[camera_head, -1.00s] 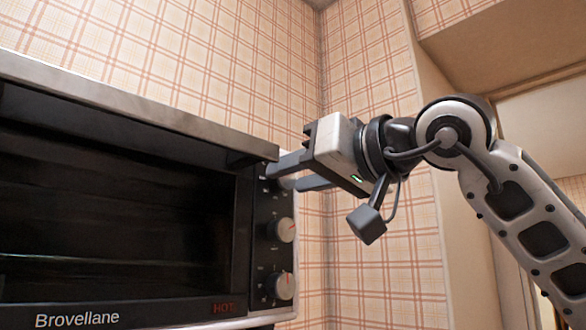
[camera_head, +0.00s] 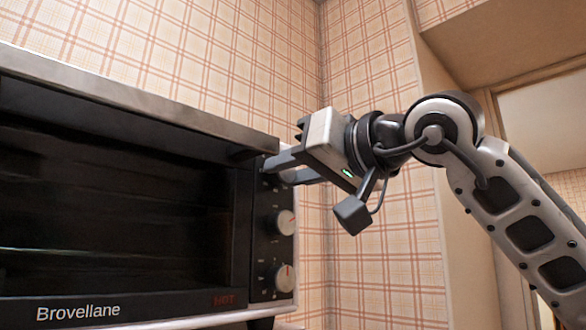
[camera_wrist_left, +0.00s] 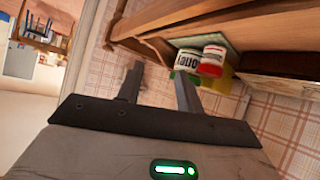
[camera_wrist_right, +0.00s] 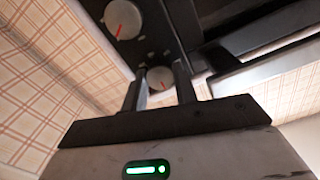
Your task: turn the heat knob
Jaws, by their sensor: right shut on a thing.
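The toaster oven's dark control panel (camera_head: 262,240) carries three pale round knobs in a column. The middle knob (camera_head: 285,223) and bottom knob (camera_head: 284,277) are in plain view, each with a red pointer line. My right gripper (camera_head: 277,170) reaches in from the right at the top of the panel and is shut on the top knob (camera_wrist_right: 160,77). That knob shows between the fingers in the right wrist view, with a red line; the fingers mostly hide it in the head view. My left gripper (camera_wrist_left: 157,82) is empty, its fingers apart, away from the oven.
The oven's dark glass door (camera_head: 110,210) fills the left. Plaid wall (camera_head: 370,240) stands behind and to the right. The left wrist view shows wooden shelving (camera_wrist_left: 190,20) and a white-and-red container (camera_wrist_left: 212,58) near the left fingers.

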